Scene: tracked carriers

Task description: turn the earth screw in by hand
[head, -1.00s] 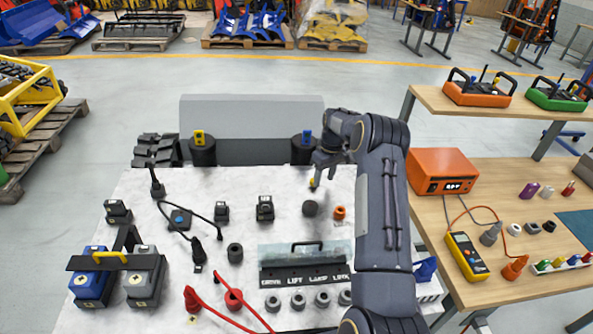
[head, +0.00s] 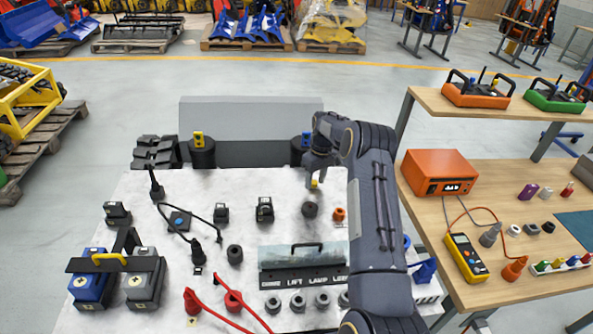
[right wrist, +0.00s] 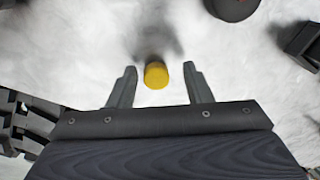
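The earth screw, a small yellow knob (head: 315,184), stands at the far part of the white work surface. In the right wrist view the yellow knob (right wrist: 155,75) sits between my two fingers near their tips, with a gap on each side. My right gripper (head: 317,177) points down over it in the head view and partly covers it. The fingers of my right gripper (right wrist: 159,68) are open and hold nothing. The knob's thread and seat are hidden. My left gripper is in neither view.
A black round cap (head: 310,210) and an orange plug (head: 339,214) stand close in front of the knob. A labelled connector panel (head: 303,276) lies nearer. The wooden bench (head: 450,215) with an orange box (head: 439,172) is at right.

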